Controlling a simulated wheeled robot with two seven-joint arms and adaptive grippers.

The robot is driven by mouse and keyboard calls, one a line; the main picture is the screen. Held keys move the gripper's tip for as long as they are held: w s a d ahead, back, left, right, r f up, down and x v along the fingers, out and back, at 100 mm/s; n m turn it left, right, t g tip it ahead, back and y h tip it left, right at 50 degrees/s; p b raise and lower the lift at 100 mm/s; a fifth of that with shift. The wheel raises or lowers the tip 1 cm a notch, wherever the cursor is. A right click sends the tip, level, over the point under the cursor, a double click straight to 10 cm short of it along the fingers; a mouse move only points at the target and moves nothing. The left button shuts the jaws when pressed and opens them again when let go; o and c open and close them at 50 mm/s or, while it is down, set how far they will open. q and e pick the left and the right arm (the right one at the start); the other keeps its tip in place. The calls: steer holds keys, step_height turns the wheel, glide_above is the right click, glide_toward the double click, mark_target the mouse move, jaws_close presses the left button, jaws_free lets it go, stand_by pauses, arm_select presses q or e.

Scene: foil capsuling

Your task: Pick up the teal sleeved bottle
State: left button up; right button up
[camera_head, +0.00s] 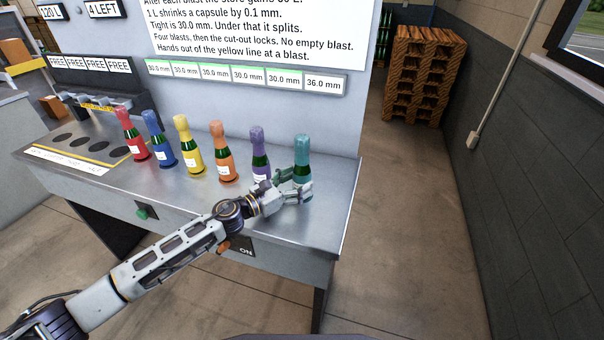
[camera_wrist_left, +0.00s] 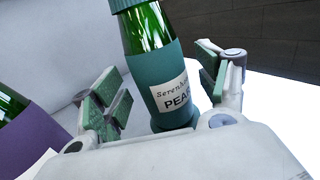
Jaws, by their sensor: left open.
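The teal sleeved bottle (camera_head: 302,155) stands upright at the right end of a row of bottles on the metal bench. It has a teal cap and a label partly reading "PEA". My left gripper (camera_head: 297,188) is at its lower part, with the fingers spread. In the left wrist view the teal bottle (camera_wrist_left: 160,75) stands between the open fingers of the left gripper (camera_wrist_left: 160,90), and a gap shows on the left side. My right gripper is not in view.
A purple bottle (camera_head: 259,150) stands just left of the teal one. Orange (camera_head: 222,155), yellow (camera_head: 188,148), blue (camera_head: 160,140) and red (camera_head: 132,135) bottles continue the row. The metal bench (camera_head: 320,220) ends close to the right. A wall panel stands behind.

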mark_target(298, 153)
arm_select(q)
steer(key=shift+w+d+r, duration=0.1)
steer(key=shift+w+d, duration=0.35)
steer(key=shift+d, duration=0.15)
steer(key=shift+w+d, duration=0.2)
steer(key=shift+d, duration=0.05)
steer(key=shift+c, duration=0.2)
steer(key=c, duration=1.4)
steer(key=shift+r+p, duration=0.5)
steer(key=shift+r, duration=0.95)
step_height(298, 153, up, 5)
steer(key=shift+f+p, duration=0.2)
steer(key=shift+p, duration=0.45)
steer(key=shift+r, duration=0.9)
steer(key=shift+r+p, duration=0.3)
steer(key=shift+p, duration=0.05)
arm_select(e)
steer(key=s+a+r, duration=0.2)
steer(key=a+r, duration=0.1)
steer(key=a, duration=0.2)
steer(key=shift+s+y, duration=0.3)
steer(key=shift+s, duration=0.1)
